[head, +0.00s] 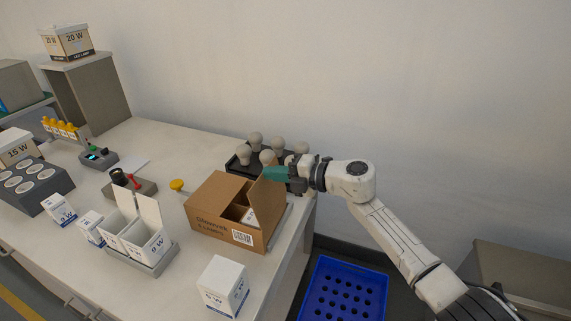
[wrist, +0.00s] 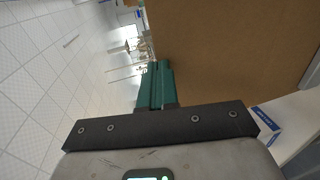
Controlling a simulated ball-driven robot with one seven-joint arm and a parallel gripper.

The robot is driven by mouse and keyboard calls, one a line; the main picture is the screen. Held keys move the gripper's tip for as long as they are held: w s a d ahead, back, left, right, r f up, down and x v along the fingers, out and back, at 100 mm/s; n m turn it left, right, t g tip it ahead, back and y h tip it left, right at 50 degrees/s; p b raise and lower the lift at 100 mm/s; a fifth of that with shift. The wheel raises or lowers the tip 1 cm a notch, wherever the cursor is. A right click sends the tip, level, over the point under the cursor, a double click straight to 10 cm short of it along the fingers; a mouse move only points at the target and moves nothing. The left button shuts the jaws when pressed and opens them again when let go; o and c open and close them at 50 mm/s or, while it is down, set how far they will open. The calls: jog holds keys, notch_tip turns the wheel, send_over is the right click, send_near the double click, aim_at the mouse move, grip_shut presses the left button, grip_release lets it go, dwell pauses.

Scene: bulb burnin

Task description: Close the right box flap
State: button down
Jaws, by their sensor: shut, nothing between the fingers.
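The brown cardboard box (head: 215,227) stands near the right end of the table. Its right flap (head: 268,200) stands up, and white cartons (head: 249,217) show through the opening beside it. The left part of the box top (head: 216,188) looks covered with cardboard. My gripper (head: 268,174) has its green fingers shut and empty at the flap's upper end. In the wrist view, the shut fingers (wrist: 154,75) lie beside a broad cardboard face (wrist: 235,50), close to its edge. I cannot tell whether they touch it.
A dark tray of bulbs (head: 236,168) stands behind the box. A white carton (head: 223,287) is in front, and a grey tray with open white cartons (head: 147,240) is to the left. A blue perforated crate (head: 344,292) is on the floor right of the table.

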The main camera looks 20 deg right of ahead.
jog(key=w+a+f+h, duration=0.1)
jog(key=w+a+f, duration=0.1)
jog(key=a, duration=0.1)
jog(key=w+a+f+g+b, duration=0.1)
jog(key=w+a+f, duration=0.1)
jog(key=w+a+f+g+h+b, duration=0.1)
jog(key=w+a+f, duration=0.1)
jog(key=a, duration=0.1)
jog(key=shift+a+f+h, duration=0.3)
jog(key=shift+w+a+f+b, duration=0.2)
jog(key=shift+a+f+b, duration=0.05)
jog(key=shift+f+b, duration=0.5)
jog(key=shift+w+a+f+b, duration=0.2)
jog(key=shift+a+f+b, duration=0.05)
jog(key=shift+f+b, duration=0.5)
jog(key=shift+r, duration=0.1)
jog(key=shift+r, duration=0.1)
